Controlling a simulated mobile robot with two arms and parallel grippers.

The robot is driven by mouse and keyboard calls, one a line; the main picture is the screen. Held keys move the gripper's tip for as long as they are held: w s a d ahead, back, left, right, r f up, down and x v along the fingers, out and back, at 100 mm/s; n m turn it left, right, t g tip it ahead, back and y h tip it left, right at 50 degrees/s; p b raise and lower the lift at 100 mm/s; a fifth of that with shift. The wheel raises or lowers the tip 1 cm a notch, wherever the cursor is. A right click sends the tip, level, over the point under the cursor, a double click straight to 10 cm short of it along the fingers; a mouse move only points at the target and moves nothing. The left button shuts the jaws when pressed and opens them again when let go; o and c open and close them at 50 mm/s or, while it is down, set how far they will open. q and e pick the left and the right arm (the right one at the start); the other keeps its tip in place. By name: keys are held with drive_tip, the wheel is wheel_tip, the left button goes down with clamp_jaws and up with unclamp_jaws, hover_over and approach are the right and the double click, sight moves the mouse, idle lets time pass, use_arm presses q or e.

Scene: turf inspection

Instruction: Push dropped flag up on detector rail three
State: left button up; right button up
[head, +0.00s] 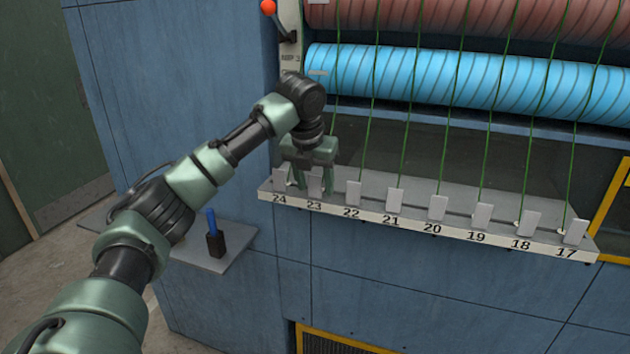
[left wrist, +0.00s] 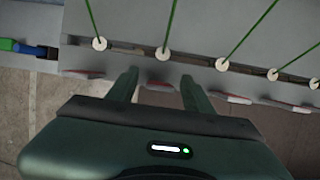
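The detector rail (head: 425,225) is a long grey ledge with a white front strip numbered 24 to 17 from left to right. Small pale flags stand along its front edge, including flag 24 (head: 280,179), flag 22 (head: 354,193) and flag 17 (head: 575,231). My left gripper (head: 314,188) points down at flag 23 (head: 316,184), one finger on each side of it. In the left wrist view the open fingers (left wrist: 159,92) show with a gap between them and a flag edge (left wrist: 157,87) in that gap. I cannot tell which flag is dropped. My right gripper is not in view.
Green strands run from the rail up to a blue roller (head: 460,82) and a reddish roller (head: 450,20) above. A grey shelf (head: 190,252) at the lower left holds a blue-handled black tool (head: 215,240). A yellow frame (head: 612,205) stands at the right.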

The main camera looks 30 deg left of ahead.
sight(315, 179)
use_arm(q)
drive_tip(key=b+v, duration=0.2)
drive_tip(key=v, duration=0.5)
drive_tip(key=shift+s+r, duration=0.15)
drive_tip(key=shift+r, duration=0.3)
